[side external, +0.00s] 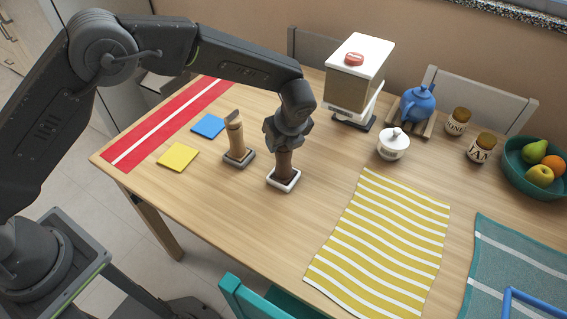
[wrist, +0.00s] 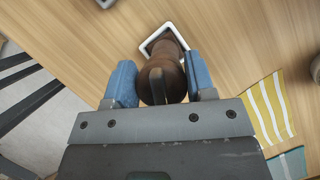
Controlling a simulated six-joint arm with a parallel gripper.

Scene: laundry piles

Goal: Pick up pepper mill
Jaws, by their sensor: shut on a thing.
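A dark brown pepper mill (side external: 284,163) stands upright on a small white-rimmed square tray (side external: 284,182) near the middle of the table. My gripper (side external: 285,140) points straight down over it and is shut around its upper part. In the wrist view, the mill (wrist: 165,65) sits between the two blue finger pads of my gripper (wrist: 163,85), and the white tray rim (wrist: 146,45) shows beyond it. The mill's top is partly hidden by my gripper in the side view.
A lighter wooden mill (side external: 236,140) on a dark tray stands just left. Blue (side external: 208,125) and yellow (side external: 178,157) squares lie farther left. Behind are a box-like dispenser (side external: 352,75), a white lidded bowl (side external: 393,145) and a blue teapot (side external: 417,103). A striped yellow cloth (side external: 385,245) lies right.

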